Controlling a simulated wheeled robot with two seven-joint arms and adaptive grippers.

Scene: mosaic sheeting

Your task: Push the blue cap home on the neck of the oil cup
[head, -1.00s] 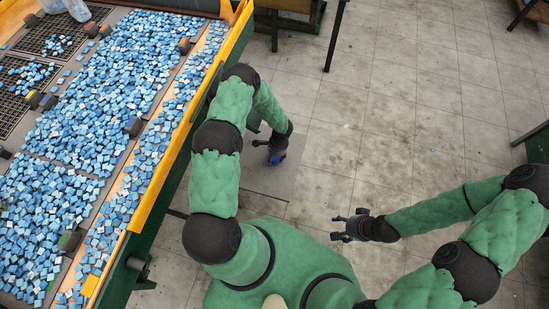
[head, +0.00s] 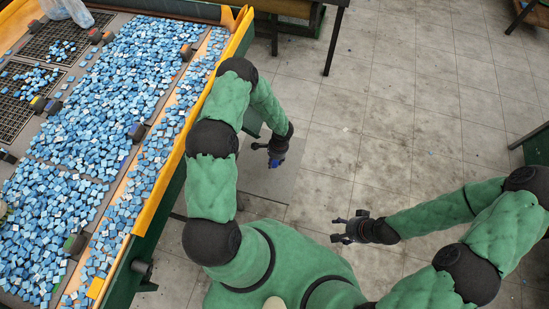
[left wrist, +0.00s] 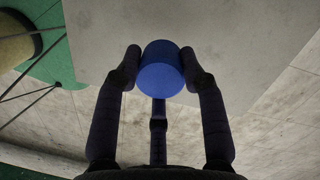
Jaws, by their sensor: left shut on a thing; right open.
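The blue cap (left wrist: 162,68) is a plain blue cylinder in the left wrist view. My left gripper (left wrist: 161,62) is shut on it, with a finger on each side and a third finger below. In the head view my left gripper (head: 276,155) hangs low over the floor beside the table, with a speck of the blue cap (head: 276,162) showing at it. My right gripper (head: 346,231) is open and empty, over the floor to the right. I cannot make out the oil cup or its neck in either view.
A long sorting table (head: 222,68) with a yellow edge, strewn with blue tiles, runs along the left. A pale rounded thing (head: 4,209) is cut off at the left edge. Tiled floor (head: 400,110) is clear around both grippers. Another table stands at the top.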

